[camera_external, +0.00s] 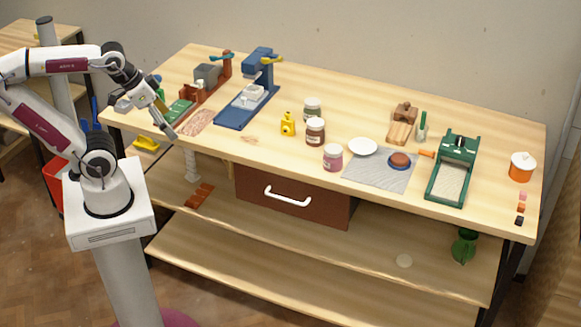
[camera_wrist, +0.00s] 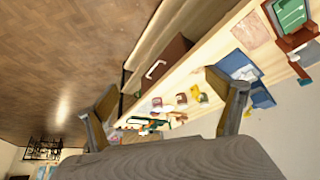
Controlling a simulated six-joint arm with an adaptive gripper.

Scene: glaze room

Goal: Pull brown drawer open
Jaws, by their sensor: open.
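The brown drawer (camera_external: 290,198) hangs under the tabletop near the middle of the bench, with a white bar handle (camera_external: 288,196) on its front. It looks shut. In the wrist view the drawer (camera_wrist: 172,62) and its white handle (camera_wrist: 155,69) show tilted, above and between my fingers. My gripper (camera_external: 168,131) is at the left front edge of the tabletop, well to the left of the drawer and apart from it. In the wrist view my gripper (camera_wrist: 165,105) is open, its two fingers wide apart with nothing between them.
The wooden bench (camera_external: 330,105) holds a blue press (camera_external: 247,95), several jars (camera_external: 315,131), a yellow bottle (camera_external: 288,124), a grey mat (camera_external: 380,175) and a green roller device (camera_external: 452,170). A lower shelf (camera_external: 330,240) runs under the drawer. The floor in front of the drawer looks clear.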

